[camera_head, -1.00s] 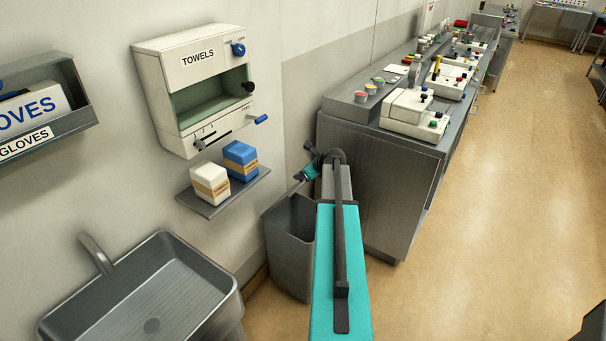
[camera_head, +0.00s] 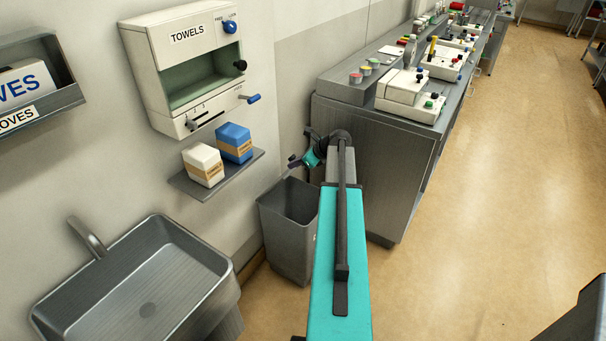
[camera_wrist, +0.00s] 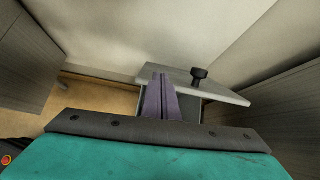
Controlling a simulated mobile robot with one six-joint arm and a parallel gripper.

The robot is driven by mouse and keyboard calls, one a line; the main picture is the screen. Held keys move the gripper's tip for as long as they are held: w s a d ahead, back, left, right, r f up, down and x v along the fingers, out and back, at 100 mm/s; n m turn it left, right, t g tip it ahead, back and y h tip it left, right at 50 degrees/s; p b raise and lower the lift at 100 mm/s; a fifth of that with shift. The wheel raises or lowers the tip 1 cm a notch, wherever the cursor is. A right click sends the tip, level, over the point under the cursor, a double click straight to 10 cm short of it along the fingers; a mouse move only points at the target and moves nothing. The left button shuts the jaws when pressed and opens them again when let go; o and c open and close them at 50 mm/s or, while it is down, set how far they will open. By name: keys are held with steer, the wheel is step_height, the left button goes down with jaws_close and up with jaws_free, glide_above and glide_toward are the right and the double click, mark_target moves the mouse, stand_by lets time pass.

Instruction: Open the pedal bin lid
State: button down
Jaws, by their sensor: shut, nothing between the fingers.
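The grey bin (camera_head: 284,243) stands on the floor by the wall, left of my arm. Its top looks dark in the head view, and I cannot tell there whether this is a lid or an opening. My gripper (camera_head: 295,162) is small in the head view, above the bin's back side and near the wall. In the wrist view my gripper's fingers (camera_wrist: 162,92) are shut and empty. A light grey plate with a black knob (camera_wrist: 199,76) lies beyond and to the right of them. It may be the bin's lid; contact with the fingers cannot be told.
A metal sink (camera_head: 150,290) is at lower left. A shelf (camera_head: 218,178) with two boxes and a towel dispenser (camera_head: 190,65) are on the wall left of my gripper. A grey cabinet (camera_head: 385,165) stands close right of my arm. Open floor (camera_head: 490,190) lies further right.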

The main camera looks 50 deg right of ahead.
steer(key=s+d+f+m+t+b, duration=0.1)
steer(key=s+d+f+b, duration=0.2)
steer(key=s+d+b, duration=0.4)
steer(key=s, duration=0.2)
steer(key=shift+s+d+f, duration=0.4)
steer(key=shift+w+f, duration=0.1)
steer(key=w+a+f+p, duration=0.1)
steer(key=w+f+p, duration=0.1)
steer(key=w, duration=0.8)
steer(key=shift+w+a+f, duration=0.35)
steer(key=shift+a+f, duration=0.05)
steer(key=shift+f, duration=0.4)
steer(key=shift+w+r, duration=0.1)
steer(key=shift+r, duration=0.05)
